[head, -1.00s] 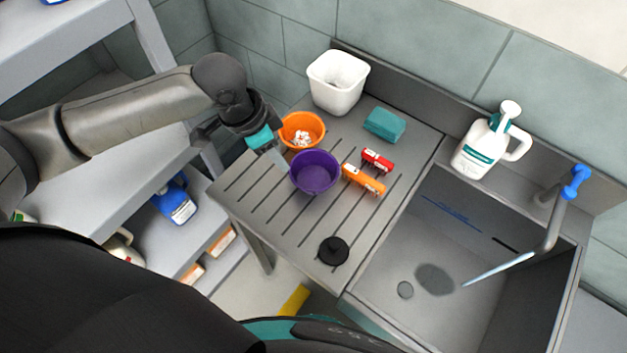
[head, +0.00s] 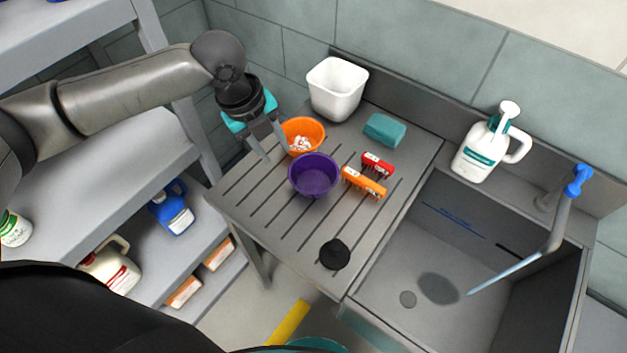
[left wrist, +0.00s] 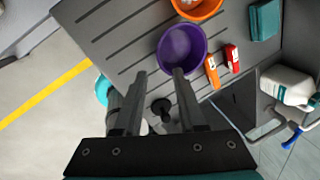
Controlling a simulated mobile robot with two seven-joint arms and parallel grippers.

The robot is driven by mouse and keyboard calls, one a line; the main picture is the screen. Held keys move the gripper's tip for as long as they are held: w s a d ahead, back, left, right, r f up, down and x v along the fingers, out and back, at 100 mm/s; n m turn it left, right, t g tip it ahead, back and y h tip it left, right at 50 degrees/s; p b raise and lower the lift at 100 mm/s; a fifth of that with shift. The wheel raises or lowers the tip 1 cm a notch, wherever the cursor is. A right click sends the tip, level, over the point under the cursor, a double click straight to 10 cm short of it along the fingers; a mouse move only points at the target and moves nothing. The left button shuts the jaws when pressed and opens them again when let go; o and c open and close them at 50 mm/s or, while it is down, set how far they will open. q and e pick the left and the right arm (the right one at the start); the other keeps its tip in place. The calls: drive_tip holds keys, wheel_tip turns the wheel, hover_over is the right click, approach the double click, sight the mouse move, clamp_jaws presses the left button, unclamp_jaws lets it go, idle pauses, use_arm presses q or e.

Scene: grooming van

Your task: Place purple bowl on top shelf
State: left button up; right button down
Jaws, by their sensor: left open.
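The purple bowl (head: 314,176) stands upright on the grooved grey drainboard (head: 262,219), left of the sink, and looks empty. My left gripper (head: 274,152) is open, just up and left of the bowl in the head view, with its fingers pointing down. In the left wrist view the purple bowl (left wrist: 182,48) lies beyond the fingertips of the left gripper (left wrist: 157,72), near the right finger. Nothing is between the fingers. Grey shelves (head: 110,190) stand at the left; the upper board (head: 75,40) is partly cut off. My right gripper is not in view.
An orange bowl (head: 303,137) with white pieces sits right behind the purple bowl. Orange (head: 364,183) and red (head: 377,164) brushes lie to its right. A white bin (head: 337,88), teal sponge (head: 384,129), black disc (head: 334,254) and pump jug (head: 489,150) are also near.

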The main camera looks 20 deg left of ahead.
sight(292, 179)
use_arm(q)
drive_tip(key=b+x, duration=0.1)
drive_tip(key=x, duration=1.3)
drive_tip(key=shift+d+f, duration=0.1)
drive_tip(key=shift+f, duration=0.1)
drive_tip(key=shift+c, duration=0.3)
clamp_jaws()
drive_tip(key=shift+s+f, duration=0.15)
idle(0.5)
